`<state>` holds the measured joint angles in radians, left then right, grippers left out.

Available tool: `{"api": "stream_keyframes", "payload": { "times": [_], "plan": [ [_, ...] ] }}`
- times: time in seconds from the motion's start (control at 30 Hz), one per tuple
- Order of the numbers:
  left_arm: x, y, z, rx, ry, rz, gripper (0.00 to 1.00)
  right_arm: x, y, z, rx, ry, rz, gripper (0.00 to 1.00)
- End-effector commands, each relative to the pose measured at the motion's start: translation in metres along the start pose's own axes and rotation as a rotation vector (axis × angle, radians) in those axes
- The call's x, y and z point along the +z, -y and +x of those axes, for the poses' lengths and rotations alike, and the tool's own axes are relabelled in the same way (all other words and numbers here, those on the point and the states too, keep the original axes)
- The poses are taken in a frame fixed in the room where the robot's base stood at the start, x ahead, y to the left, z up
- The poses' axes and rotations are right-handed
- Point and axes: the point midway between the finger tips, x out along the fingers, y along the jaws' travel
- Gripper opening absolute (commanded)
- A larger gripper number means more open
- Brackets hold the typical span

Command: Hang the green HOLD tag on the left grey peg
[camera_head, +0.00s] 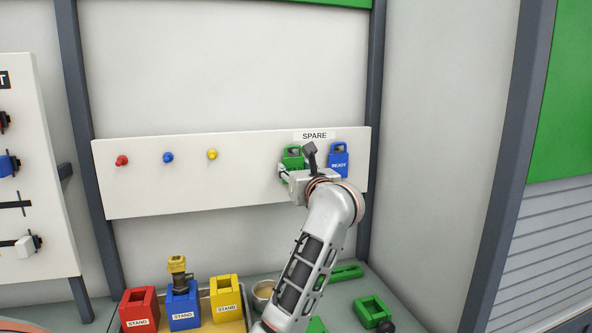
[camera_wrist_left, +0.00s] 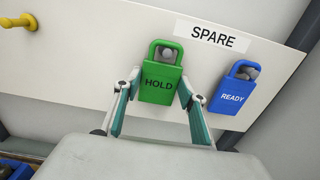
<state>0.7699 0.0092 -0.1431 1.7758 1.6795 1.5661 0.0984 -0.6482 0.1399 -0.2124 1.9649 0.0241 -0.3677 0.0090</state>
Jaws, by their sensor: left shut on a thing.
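The green HOLD tag (camera_wrist_left: 158,84) is upright at the white board under the SPARE label; in the head view it (camera_head: 291,153) is partly covered by my arm. My left gripper (camera_wrist_left: 159,88) is shut on the tag, with one finger at each side edge. A grey peg's knob (camera_wrist_left: 167,56) shows through the tag's loop; I cannot tell whether the loop rests on the peg. The blue READY tag (camera_wrist_left: 233,93) hangs on the grey peg to the right, and also shows in the head view (camera_head: 338,160). My right gripper is not in view.
The white board (camera_head: 190,190) also carries red (camera_head: 122,160), blue (camera_head: 168,157) and yellow (camera_head: 212,154) pegs, all bare. Below are red (camera_head: 139,309), blue (camera_head: 183,305) and yellow (camera_head: 227,298) stands. A green holder (camera_head: 372,311) sits on the bench at right.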

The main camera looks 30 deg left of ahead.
Motion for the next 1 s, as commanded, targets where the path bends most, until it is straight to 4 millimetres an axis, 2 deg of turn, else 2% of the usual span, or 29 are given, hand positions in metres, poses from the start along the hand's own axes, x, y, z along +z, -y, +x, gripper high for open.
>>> {"api": "stream_keyframes", "payload": {
  "times": [0.13, 0.17, 0.23, 0.67, 0.77, 1.0],
  "plan": [
    [-0.003, 0.000, 0.000, -0.001, -0.005, 0.000, 0.22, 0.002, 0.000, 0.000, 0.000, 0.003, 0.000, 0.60],
    [-0.003, 0.001, 0.000, -0.001, -0.005, 0.000, 0.43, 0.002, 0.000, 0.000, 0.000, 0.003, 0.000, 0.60],
    [-0.003, 0.001, 0.000, -0.001, -0.005, 0.000, 0.60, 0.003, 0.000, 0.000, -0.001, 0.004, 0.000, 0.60],
    [-0.001, 0.001, -0.005, -0.001, -0.002, 0.000, 0.60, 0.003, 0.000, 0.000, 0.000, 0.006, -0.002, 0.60],
    [-0.002, 0.002, -0.017, -0.004, -0.005, -0.002, 0.60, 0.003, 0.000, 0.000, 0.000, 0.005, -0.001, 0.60],
    [-0.002, 0.002, -0.066, -0.005, -0.006, -0.003, 0.60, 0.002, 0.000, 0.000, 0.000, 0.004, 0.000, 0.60]
  ]
}}
